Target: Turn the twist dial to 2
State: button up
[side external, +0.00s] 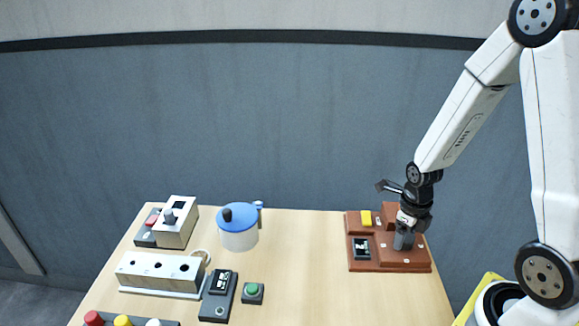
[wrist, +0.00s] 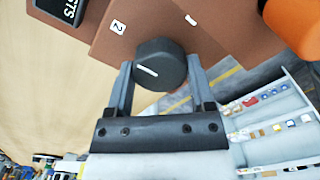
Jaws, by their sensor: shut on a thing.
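The twist dial (wrist: 168,58) is a dark grey round knob with a white pointer line, on a brown board (wrist: 140,50). My gripper (wrist: 160,82) has one finger on each side of the dial and is shut on it. The white line slants across the left part of the knob's face. A white label 2 (wrist: 117,27) lies up and left of the dial, and a label 1 (wrist: 190,19) lies up and right.
A blue-lidded pot (side external: 239,238), a grey socket block (side external: 160,272), a dark meter (side external: 218,295) and a green button (side external: 253,290) stand further left. The table between pot and board is clear.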

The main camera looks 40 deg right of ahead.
jog(key=o, duration=1.2)
jog(key=shift+r, duration=0.2)
jog(key=shift+r, duration=3.7)
